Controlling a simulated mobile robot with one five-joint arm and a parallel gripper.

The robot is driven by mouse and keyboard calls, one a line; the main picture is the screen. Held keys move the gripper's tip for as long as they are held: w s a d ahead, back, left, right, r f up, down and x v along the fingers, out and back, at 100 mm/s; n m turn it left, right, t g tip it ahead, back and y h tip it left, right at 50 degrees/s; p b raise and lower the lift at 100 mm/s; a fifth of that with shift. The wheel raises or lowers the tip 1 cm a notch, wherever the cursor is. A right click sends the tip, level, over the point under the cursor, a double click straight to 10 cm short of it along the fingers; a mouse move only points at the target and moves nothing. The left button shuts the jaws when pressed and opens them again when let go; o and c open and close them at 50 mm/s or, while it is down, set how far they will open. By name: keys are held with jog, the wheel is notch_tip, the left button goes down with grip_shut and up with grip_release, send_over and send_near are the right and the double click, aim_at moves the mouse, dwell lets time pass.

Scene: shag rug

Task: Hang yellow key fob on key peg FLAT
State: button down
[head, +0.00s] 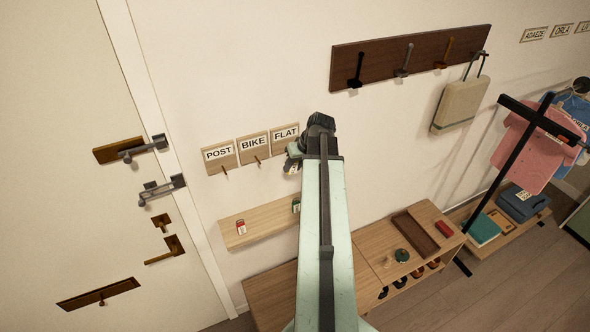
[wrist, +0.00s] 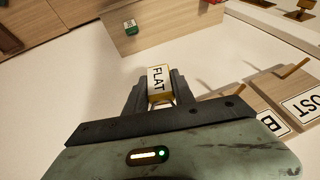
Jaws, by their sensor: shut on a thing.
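The yellow key fob (wrist: 158,84), with a white label reading FLAT, is between the two dark fingers of my gripper (wrist: 157,90) in the wrist view. My gripper is shut on it. In the head view my gripper (head: 291,166) is just below the FLAT board (head: 285,133), close to the wall. The FLAT board's peg is hidden behind my arm and gripper in the head view. In the wrist view the FLAT board is not visible. I cannot tell how far the fob is from the peg.
The POST board (head: 219,155) and BIKE board (head: 253,147), each with a peg, are left of FLAT. A shelf (head: 268,222) below holds a red fob (head: 241,227) and a green fob (head: 296,205). A dark hook rail (head: 375,62) is upper right. A door (head: 80,220) is left.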

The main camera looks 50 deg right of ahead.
jog(key=shift+w+d+f+b, duration=0.2)
jog(key=shift+w+d, duration=0.15)
jog(key=shift+w, duration=0.45)
jog(key=shift+w+d+f+b, duration=0.2)
jog(key=shift+w+d, duration=0.1)
jog(key=shift+w, duration=0.55)
jog(key=shift+w+d+f+b, duration=0.2)
jog(key=shift+w+d, duration=0.15)
jog(key=shift+w, duration=0.45)
jog(key=c, duration=1)
grip_release()
jog(key=shift+o, duration=0.2)
jog(key=shift+r, duration=0.1)
jog(key=p+v, duration=0.1)
jog(key=v, duration=0.1)
jog(key=p+v, duration=0.2)
jog(key=shift+s+f, duration=0.2)
jog(key=shift+s, duration=0.1)
jog(key=s, duration=1.1)
jog(key=shift+d+f, duration=0.35)
jog(key=shift+d, duration=0.1)
